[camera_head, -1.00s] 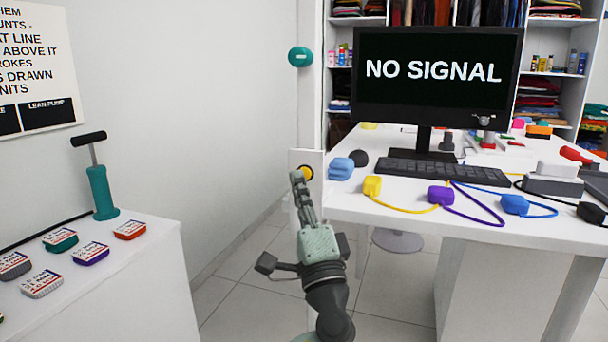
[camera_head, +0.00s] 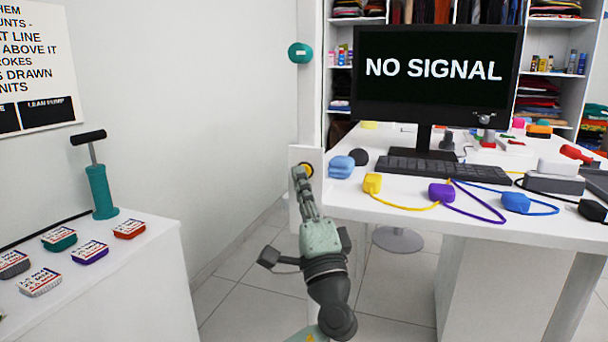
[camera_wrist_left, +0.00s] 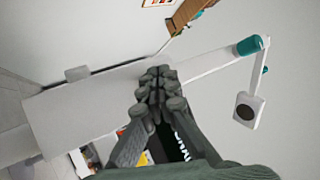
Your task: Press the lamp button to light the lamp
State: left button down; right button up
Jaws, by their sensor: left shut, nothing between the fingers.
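A yellow round button (camera_head: 307,169) with a dark rim sits on a white upright panel (camera_head: 294,206) at the left end of the white desk. My left gripper (camera_head: 299,173) is shut and empty, its tips over the left part of the button. I cannot tell whether they touch it. In the left wrist view the shut fingers (camera_wrist_left: 157,80) point at the panel (camera_wrist_left: 85,108) and the button is hidden. A teal fitting (camera_head: 300,53) is on the white post above; the wrist view shows it beside a white plate with a dark disc (camera_wrist_left: 246,112), possibly the lamp, not glowing.
The white desk (camera_head: 450,222) at right holds a monitor (camera_head: 434,75), a keyboard (camera_head: 430,171) and coloured plugs with cables. A white cabinet (camera_head: 150,270) at left holds a teal hand pump (camera_head: 101,190) and several labelled boxes. Open floor lies between.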

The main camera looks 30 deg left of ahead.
pick_arm(q)
jog(key=shift+w+a+b, duration=0.15)
jog(key=shift+w+b, duration=0.15)
jog(key=shift+w, duration=0.1)
dwell(0.6)
jog(key=shift+s, duration=0.1)
jog(key=shift+s+d, duration=0.25)
jog(key=shift+s, duration=0.5)
jog(key=s, duration=0.2)
jog(key=s+d+b, duration=0.1)
jog(key=s, duration=0.1)
jog(key=shift+s+d, duration=0.1)
jog(key=shift+s, duration=0.3)
dwell(0.7)
